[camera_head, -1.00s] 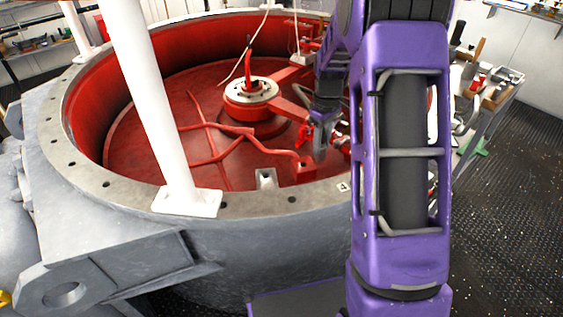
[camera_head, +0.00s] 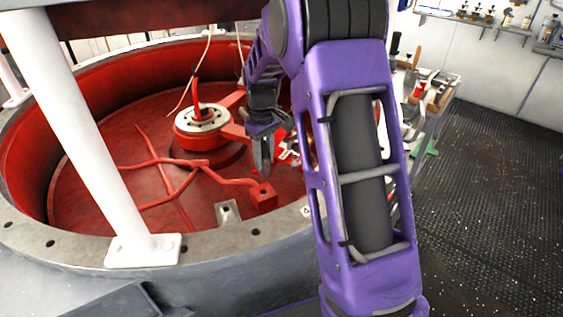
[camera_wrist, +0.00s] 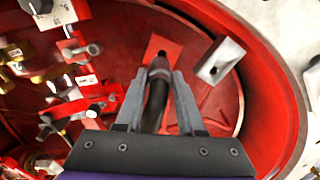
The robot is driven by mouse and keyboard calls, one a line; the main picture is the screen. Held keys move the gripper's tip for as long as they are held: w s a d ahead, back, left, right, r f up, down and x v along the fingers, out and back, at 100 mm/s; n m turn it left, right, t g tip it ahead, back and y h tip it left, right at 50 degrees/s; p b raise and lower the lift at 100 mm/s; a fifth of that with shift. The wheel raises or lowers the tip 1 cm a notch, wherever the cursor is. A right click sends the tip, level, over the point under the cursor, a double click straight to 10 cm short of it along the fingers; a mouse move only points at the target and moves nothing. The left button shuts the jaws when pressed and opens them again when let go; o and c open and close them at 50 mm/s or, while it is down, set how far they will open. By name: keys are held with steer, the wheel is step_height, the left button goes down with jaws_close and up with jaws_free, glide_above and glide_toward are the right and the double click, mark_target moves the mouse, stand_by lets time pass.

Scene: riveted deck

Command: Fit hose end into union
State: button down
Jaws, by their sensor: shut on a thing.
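My gripper (camera_wrist: 159,82) is shut on a dark hose (camera_wrist: 155,105) in the wrist view. In the head view the red block (camera_head: 263,196) sits at the end of a red pipe. My gripper (camera_head: 262,157) hangs above it there, pointing down; the hose cannot be made out.
A grey bracket with a hole (camera_wrist: 220,62) stands right of the block in the wrist view. Several valves and fittings (camera_wrist: 82,92) crowd the left. The round red pit has a high rim (camera_head: 255,232), and a white post (camera_head: 85,140) rises from it.

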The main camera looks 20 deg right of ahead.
steer(key=shift+w+a+r, duration=0.15)
steer(key=shift+w+a, duration=0.05)
steer(key=shift+a, duration=0.15)
steer(key=shift+f+b, duration=2.05)
steer(key=shift+f, duration=0.4)
steer(key=shift+f+b, duration=0.65)
steer(key=shift+f, duration=0.8)
steer(key=shift+c, duration=2.2)
jaws_free()
steer(key=shift+r+p, duration=0.75)
steer(key=shift+r, duration=3.05)
